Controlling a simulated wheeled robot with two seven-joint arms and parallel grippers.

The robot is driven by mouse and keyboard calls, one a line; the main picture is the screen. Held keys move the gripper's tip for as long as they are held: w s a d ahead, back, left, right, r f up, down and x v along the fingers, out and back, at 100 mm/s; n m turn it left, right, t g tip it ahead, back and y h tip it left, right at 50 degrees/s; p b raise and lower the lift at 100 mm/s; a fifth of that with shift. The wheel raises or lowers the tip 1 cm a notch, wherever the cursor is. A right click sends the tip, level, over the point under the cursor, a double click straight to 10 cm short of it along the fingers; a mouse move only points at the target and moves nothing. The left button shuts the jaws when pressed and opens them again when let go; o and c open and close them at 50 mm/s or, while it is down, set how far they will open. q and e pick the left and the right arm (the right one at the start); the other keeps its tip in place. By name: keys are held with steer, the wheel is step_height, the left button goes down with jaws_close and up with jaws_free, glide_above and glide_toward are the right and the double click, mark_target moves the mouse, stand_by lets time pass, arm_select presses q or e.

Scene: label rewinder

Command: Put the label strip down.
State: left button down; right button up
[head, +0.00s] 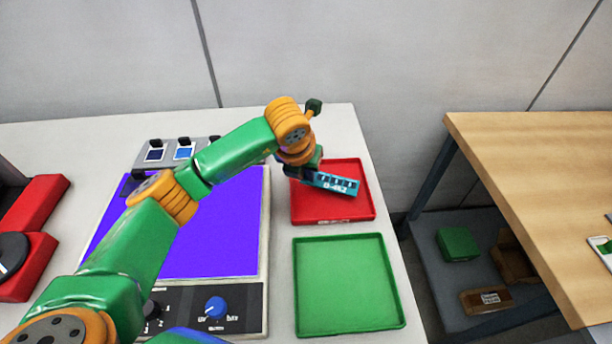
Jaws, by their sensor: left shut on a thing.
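The label strip (337,184) is a short blue-teal piece with dark and white print. My left gripper (305,174) is shut on its left end and holds it over the red tray (345,208). The strip lies slightly tilted in the picture, its right end pointing right and a little down. I cannot tell whether it touches the tray floor. The gripper's fingers are partly hidden by its own wrist. My right gripper is not in view.
An empty green tray (348,285) stands in front of the red tray. A machine with a purple panel (222,235) and a blue knob (215,307) is to the left. A wooden table (540,170) stands at the right, beyond a gap.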

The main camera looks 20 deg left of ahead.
mark_target(306, 183)
arm_select(q)
step_height(306, 183, down, 2)
steer(key=shift+s+f+p, duration=0.1)
steer(key=shift+f+p, duration=0.05)
steer(key=shift+p, duration=0.3)
steer(key=shift+f+b, duration=0.35)
steer(key=shift+b, duration=0.1)
steer(key=c, duration=0.9)
jaws_free()
steer(key=shift+r, duration=0.1)
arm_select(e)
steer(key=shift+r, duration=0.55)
arm_select(q)
steer(key=shift+r+p, duration=0.35)
steer(key=b+v, duration=0.1)
steer(key=v, duration=1)
steer(key=shift+s+r+b, duration=0.1)
steer(key=shift+r+b, duration=0.25)
steer(key=shift+b, duration=0.05)
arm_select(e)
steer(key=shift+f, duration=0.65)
